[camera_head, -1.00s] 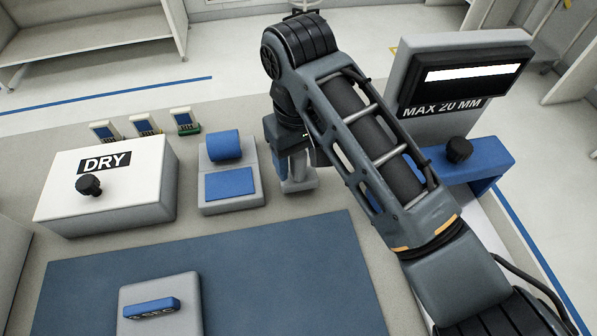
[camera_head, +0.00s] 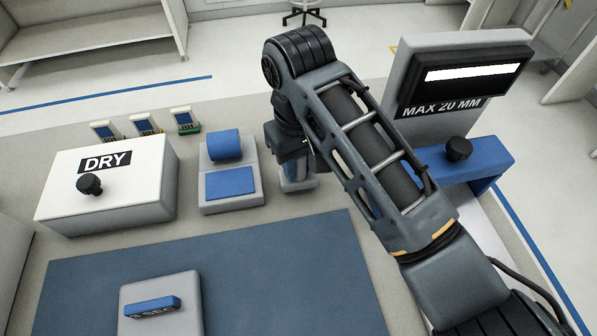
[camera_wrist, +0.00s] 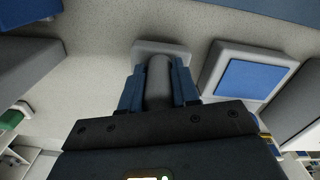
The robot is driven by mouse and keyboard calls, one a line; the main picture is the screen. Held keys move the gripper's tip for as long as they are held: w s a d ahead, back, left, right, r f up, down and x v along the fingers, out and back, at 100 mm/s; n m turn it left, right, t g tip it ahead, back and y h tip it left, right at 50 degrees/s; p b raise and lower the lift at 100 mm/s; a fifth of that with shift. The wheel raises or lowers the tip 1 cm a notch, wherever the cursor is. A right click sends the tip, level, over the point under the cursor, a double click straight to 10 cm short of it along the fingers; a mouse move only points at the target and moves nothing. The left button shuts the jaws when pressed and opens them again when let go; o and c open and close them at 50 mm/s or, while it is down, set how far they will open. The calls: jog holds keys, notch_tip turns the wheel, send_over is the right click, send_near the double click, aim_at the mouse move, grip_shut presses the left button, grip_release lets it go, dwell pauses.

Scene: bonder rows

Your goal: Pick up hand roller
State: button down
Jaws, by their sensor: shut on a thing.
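The hand roller (camera_wrist: 158,82) shows in the wrist view as a grey, rounded upright piece between the two blue fingers of my gripper (camera_wrist: 158,92). My gripper is shut on it. A wider grey block (camera_wrist: 150,47) shows just beyond the fingers; whether it is part of the roller or a rest under it, I cannot tell. In the head view my gripper (camera_head: 298,178) points down at the worktop, right of a grey stand with a blue pad (camera_head: 229,182). My arm and the fingers hide most of the roller there.
A blue cylinder (camera_head: 225,146) sits on the stand's back part. A white box marked DRY (camera_head: 125,190) stands at left, with small devices (camera_head: 143,125) behind it. A display post marked MAX 20 MM (camera_head: 455,75) is at right. A blue mat (camera_head: 270,270) lies in front.

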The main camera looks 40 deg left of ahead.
jog(key=shift+r, duration=0.1)
jog(key=shift+r, duration=0.85)
jog(key=r, duration=0.3)
jog(key=shift+s+d+r, duration=0.1)
jog(key=shift+s+d, duration=0.15)
jog(key=shift+d, duration=0.15)
jog(key=s+d+r+p, duration=0.4)
jog(key=s+d+r, duration=0.2)
jog(key=s+d, duration=0.1)
jog(key=shift+s+d, duration=0.2)
jog(key=shift+d, duration=0.25)
jog(key=c, duration=1.5)
grip_release()
jog(key=shift+c, duration=1.2)
